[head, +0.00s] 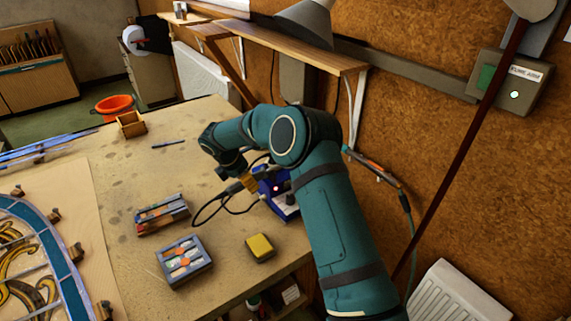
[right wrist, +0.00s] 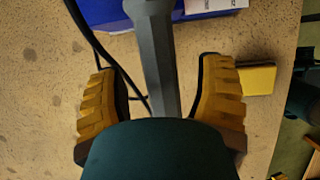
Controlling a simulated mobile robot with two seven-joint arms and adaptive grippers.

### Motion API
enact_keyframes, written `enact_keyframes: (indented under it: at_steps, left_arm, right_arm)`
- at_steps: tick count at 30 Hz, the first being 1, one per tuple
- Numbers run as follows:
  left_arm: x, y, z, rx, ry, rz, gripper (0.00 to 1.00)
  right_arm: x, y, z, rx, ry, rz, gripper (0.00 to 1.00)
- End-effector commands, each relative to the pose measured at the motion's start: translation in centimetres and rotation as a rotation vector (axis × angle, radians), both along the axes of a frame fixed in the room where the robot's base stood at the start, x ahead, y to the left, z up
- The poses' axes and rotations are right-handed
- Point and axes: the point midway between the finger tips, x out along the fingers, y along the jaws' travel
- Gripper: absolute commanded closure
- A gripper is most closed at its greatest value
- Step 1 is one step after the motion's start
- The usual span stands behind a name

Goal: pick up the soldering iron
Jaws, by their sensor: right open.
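The soldering iron (right wrist: 155,60) shows in the right wrist view as a long dark grey handle. It runs down the middle of the picture, and its lower part is hidden behind my own teal gripper body. My right gripper (right wrist: 160,100) is open, with one yellow ridged finger on each side of the handle and a gap on both sides. In the head view my right gripper (head: 246,182) is beside the blue soldering station (head: 284,204), which has a red light. The iron cannot be made out clearly there. My left gripper is not in view.
A yellow sponge (head: 260,247) lies at the bench's near edge. A grey tray (head: 184,262) and another small box (head: 162,214) stand left of it. Black cable (head: 204,212) loops by the gripper. The leaded panel (head: 62,245) lies at left. The bench middle (head: 130,180) is mostly clear.

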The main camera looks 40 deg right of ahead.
Motion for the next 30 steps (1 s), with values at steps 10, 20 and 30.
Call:
enact_keyframes:
  at_steps: [10,20,30]
  left_arm:
    - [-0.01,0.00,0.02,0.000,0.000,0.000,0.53]
    - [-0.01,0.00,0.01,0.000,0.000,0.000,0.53]
    - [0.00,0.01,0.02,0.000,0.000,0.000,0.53]
  right_arm:
    - [-0.03,-0.48,-1.11,0.000,0.000,0.000,0.35]
    - [-0.05,-0.51,-1.11,-0.001,0.000,0.000,1.00]
    - [0.01,-0.58,-0.60,-0.003,-0.001,-0.001,1.00]
